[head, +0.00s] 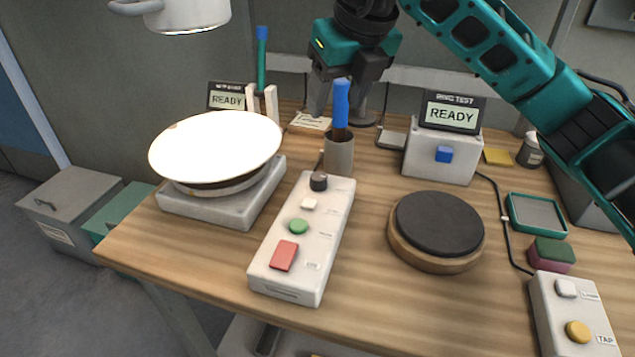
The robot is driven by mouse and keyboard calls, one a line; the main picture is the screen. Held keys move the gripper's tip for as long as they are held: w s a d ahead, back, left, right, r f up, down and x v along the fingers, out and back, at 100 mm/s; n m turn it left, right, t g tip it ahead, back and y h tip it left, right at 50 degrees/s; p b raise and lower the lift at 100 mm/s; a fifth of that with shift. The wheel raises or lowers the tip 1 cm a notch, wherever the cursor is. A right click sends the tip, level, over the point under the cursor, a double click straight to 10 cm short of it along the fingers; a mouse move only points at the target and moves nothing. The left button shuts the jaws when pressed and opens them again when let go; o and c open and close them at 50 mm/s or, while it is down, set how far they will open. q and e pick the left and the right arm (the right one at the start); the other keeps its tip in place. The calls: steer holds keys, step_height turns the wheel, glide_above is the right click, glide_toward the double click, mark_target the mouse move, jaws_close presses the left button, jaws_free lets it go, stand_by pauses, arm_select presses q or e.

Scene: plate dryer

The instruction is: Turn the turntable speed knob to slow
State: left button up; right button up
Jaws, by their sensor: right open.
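The control box (330,215) is a long pale panel in the middle of the table. A dark round knob (318,181) stands at its far end, beyond a white, a green and a red button; its labels are too small to read. A large white plate (215,147) rests on a round support over a square grey base (215,208) at left. My right gripper (341,103) is open, pointing down beyond the knob and apart from it. Its fingers appear on either side of a blue handle (341,98); contact cannot be told. My left gripper is out of view.
The blue-handled tool stands in a grey cup (339,155) just behind the knob. A dark round pad on a wooden disc (437,225) lies right. A white cylindrical body (185,14) hangs top left. A READY display box (440,152) stands behind.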

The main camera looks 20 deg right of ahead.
mark_target(319, 176)
steer(key=b+x, duration=0.1)
steer(key=x, duration=0.4)
steer(key=s+b+x, duration=0.1)
steer(key=b+x, duration=0.1)
steer(key=x, duration=0.4)
steer(key=s+b+x, duration=0.1)
steer(key=x, duration=0.4)
steer(key=shift+w+d+f, duration=0.1)
steer(key=shift+w+f, duration=0.1)
steer(key=shift+f, duration=0.5)
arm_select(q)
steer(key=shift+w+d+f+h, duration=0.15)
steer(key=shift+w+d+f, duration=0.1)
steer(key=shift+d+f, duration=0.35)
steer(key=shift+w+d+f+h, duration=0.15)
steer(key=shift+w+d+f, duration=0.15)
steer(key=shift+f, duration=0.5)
arm_select(e)
steer(key=shift+w+f, duration=0.2)
steer(key=shift+f, duration=0.25)
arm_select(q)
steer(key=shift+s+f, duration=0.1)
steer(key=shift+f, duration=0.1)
arm_select(e)
steer(key=c, duration=1)
